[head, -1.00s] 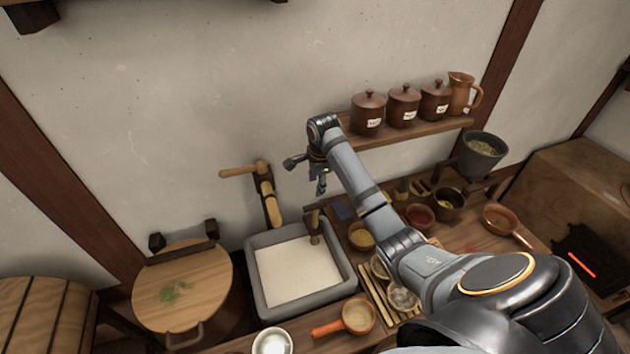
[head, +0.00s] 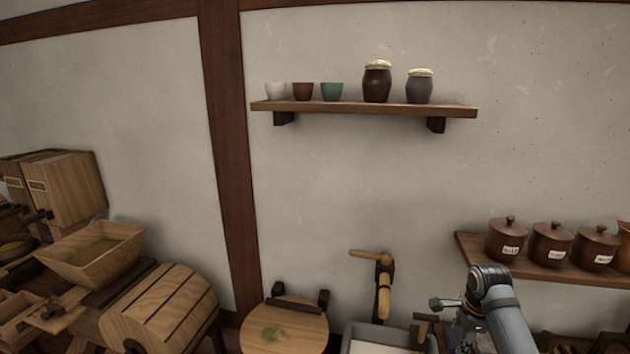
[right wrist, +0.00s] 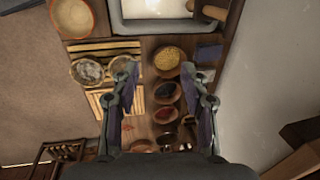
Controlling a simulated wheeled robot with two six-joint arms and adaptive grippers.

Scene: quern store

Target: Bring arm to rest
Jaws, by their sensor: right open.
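My right arm shows at the lower right of the head view, in front of the wall shelf's lower edge. Its right gripper (head: 462,332) hangs beside the wrist, above the right part of the stone basin, partly cut off by the lower edge. In the right wrist view the right gripper (right wrist: 160,68) is open, its two fingers well apart, with nothing between them. It faces down over a worktop with small bowls, which look below and apart from the fingers. My left gripper is in neither view.
Lidded jars (head: 551,244) stand on the right shelf. A wooden crank (head: 383,285) sticks out from the wall. A higher shelf (head: 360,108) holds cups and jars.

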